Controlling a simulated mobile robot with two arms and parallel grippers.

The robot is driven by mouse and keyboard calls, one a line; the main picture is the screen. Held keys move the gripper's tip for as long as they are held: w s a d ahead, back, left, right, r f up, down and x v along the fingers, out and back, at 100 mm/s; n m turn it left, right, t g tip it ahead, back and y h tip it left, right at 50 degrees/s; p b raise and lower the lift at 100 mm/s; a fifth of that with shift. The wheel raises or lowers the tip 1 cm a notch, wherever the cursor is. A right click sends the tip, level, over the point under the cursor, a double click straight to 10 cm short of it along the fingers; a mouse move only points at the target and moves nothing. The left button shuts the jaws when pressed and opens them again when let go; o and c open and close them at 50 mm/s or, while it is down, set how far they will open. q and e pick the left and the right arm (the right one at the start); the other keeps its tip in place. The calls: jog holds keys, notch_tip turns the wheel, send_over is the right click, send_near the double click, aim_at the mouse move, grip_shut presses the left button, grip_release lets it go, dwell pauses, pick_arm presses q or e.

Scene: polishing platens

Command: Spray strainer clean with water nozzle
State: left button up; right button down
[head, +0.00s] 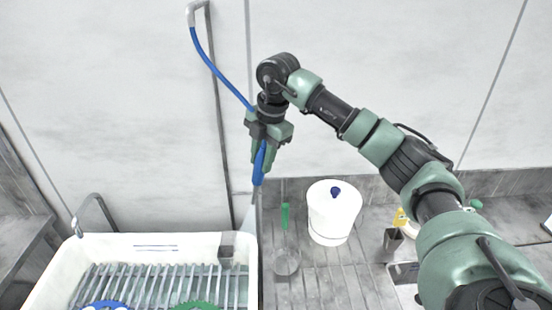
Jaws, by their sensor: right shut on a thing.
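My right gripper (264,153) is shut on the blue water nozzle (259,172), which points down. A blue hose (212,68) runs from it up to a pipe at the upper left. A pale streak shows just below the nozzle tip; I cannot tell if it is water. The strainer (286,262), with a green handle (285,216) and a round grey bowl, is on the grey counter to the right of the nozzle. The nozzle is apart from it, near the right wall of the white tub (250,262). My left gripper is not in view.
A metal rack (160,285) lies in the tub, with a blue disc (105,305) and a green disc (198,305) at the lower edge. A white canister (333,215) with a blue knob stands right of the strainer. A dark cup (391,242) stands farther right.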

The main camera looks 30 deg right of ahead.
jog(key=w+a, duration=0.5)
jog(key=a, duration=0.4)
jog(key=shift+w, duration=0.25)
